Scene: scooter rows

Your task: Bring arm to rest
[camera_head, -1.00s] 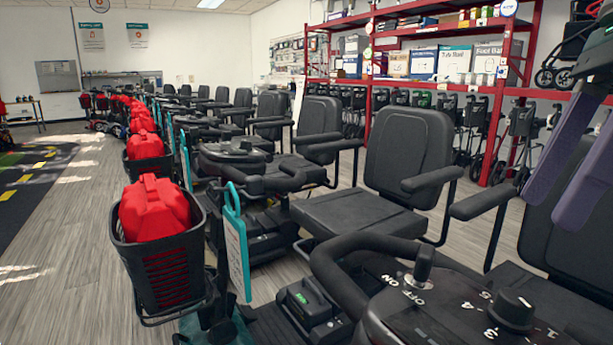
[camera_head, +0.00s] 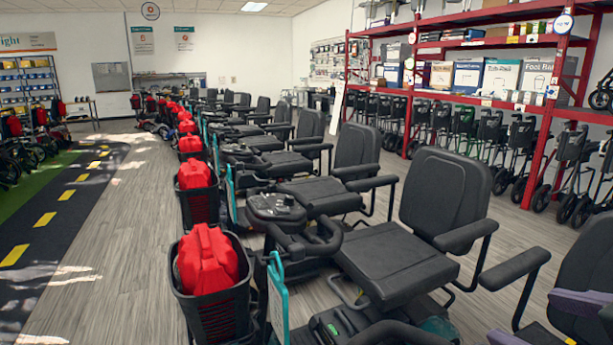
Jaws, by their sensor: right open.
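My right gripper (camera_head: 521,315) is at the lower right corner of the head view, with its purple fingers apart and nothing seen between them. It shows in front of the seat of the nearest scooter at the right edge. Whether it touches the seat I cannot tell. The picture's edge cuts off most of the arm. My left gripper is not in view.
A row of black mobility scooters (camera_head: 395,262) runs into the distance, with red bags (camera_head: 207,260) in their front baskets (camera_head: 213,308). Red shelving (camera_head: 546,140) with walkers below stands at the right. The wooden floor (camera_head: 125,250) at left is clear beside a dark marked track (camera_head: 45,220).

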